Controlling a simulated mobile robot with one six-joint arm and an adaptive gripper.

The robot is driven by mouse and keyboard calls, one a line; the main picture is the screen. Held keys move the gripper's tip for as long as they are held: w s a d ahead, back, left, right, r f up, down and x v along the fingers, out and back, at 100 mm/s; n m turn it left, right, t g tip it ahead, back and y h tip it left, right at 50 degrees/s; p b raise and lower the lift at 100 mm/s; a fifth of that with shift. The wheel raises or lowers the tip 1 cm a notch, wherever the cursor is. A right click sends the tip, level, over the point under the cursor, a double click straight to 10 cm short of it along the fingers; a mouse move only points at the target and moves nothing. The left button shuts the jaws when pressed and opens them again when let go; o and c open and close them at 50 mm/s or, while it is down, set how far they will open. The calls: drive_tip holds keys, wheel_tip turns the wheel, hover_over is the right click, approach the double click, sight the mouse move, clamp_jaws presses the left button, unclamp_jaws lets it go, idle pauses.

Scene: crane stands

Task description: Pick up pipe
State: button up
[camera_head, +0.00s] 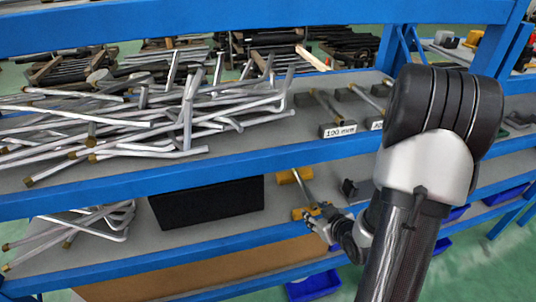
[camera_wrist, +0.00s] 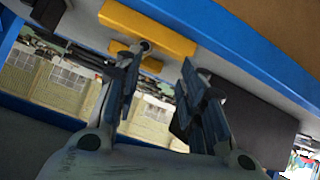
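A single grey pipe (camera_head: 304,187) lies across two yellow holders, the rear one (camera_head: 287,177) and the front one (camera_head: 300,214), on the lower shelf in the head view. In the wrist view, a yellow holder (camera_wrist: 148,28) shows at the top, with what looks like the pipe's round end (camera_wrist: 146,46) near it. My gripper (camera_head: 322,224) is beside the front holder, with my arm on the right. In the wrist view, my gripper (camera_wrist: 158,70) has its fingers apart with a gap between them. Nothing is visibly held. Contact with the holder cannot be told.
Many bent pipes (camera_head: 150,117) lie heaped on the upper shelf, above the work area. A black box (camera_head: 207,203) stands left of the holders. More bent pipes (camera_head: 100,222) lie at the lower left. The upper shelf's blue beam (camera_head: 240,166) runs overhead.

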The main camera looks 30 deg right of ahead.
drive_tip(key=s+m+t, duration=0.1)
drive_tip(key=m+t+b, duration=0.2)
drive_tip(key=t+b, duration=0.1)
drive_tip(key=b, duration=0.1)
approach(306, 188)
drive_tip(key=shift+h, duration=0.4)
drive_tip(key=x, duration=0.2)
drive_tip(key=a+x, duration=0.1)
drive_tip(key=x, duration=0.1)
drive_tip(key=shift+w, duration=0.25)
drive_tip(key=x, duration=0.3)
drive_tip(key=b+x, duration=0.1)
drive_tip(key=x, duration=0.2)
drive_tip(key=shift+s+d+f, duration=0.15)
drive_tip(key=shift+d, duration=0.05)
drive_tip(key=shift+c, duration=0.2)
clamp_jaws()
